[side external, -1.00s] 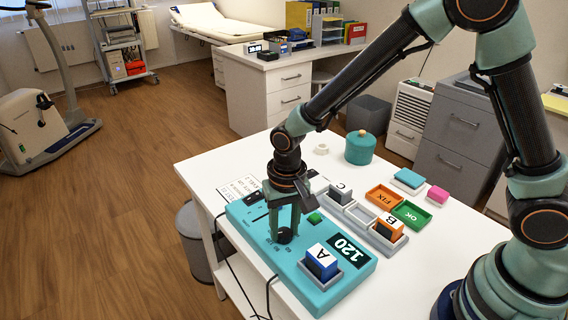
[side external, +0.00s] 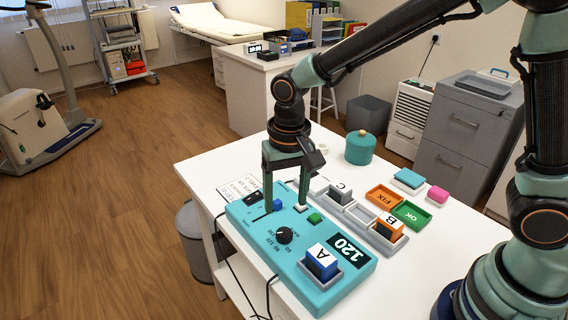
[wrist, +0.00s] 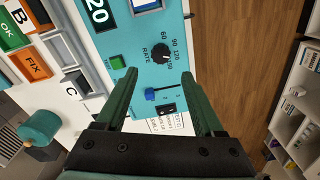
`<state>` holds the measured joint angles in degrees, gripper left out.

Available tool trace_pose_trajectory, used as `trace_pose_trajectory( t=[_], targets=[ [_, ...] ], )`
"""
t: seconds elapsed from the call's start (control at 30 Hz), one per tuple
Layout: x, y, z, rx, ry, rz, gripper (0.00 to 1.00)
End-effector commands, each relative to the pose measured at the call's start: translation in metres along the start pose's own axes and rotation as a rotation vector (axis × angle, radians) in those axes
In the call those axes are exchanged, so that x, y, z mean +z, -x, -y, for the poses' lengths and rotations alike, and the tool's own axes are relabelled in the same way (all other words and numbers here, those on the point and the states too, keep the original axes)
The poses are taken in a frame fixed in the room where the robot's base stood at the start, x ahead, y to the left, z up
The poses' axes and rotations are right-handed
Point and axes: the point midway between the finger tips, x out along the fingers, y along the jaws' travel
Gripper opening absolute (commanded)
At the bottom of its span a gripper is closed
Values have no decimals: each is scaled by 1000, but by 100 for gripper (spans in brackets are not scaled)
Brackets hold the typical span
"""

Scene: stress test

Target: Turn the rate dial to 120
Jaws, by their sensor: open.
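The rate dial (side external: 284,235) is a round black knob on the teal panel (side external: 252,232). In the wrist view the dial (wrist: 160,53) has RATE printed beside it and 60, 90, 120 and 150 around it. I cannot tell for sure which number its pointer meets. My gripper (side external: 285,209) is open and empty above the panel, on the far side of the dial. In the wrist view its fingertips (wrist: 159,74) are spread wide, with the dial ahead between them, apart from it. A black plate reading 120 (side external: 347,249) is on the panel.
On the panel are a blue slider knob (side external: 277,205), a green button (side external: 314,218), a black switch (side external: 252,198) and block A (side external: 322,262) in a grey holder. Trays marked FIX (side external: 383,197) and OK (side external: 411,215), block B (side external: 389,228) and a teal jar (side external: 360,148) stand behind.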

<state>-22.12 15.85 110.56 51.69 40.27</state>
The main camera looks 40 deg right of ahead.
Motion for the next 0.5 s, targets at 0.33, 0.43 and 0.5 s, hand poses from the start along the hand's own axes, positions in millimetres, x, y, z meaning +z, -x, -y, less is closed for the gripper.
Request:
trace_pose_trajectory(
  t=[0.33, 0.43, 0.5],
  targets=[
    [-1, 39, 0, -1, -1, -2, 70],
    [-1, 40, 0, -1, -1, -1, 70],
    [-1, 40, 0, -1, -1, -1, 70]
  ],
)
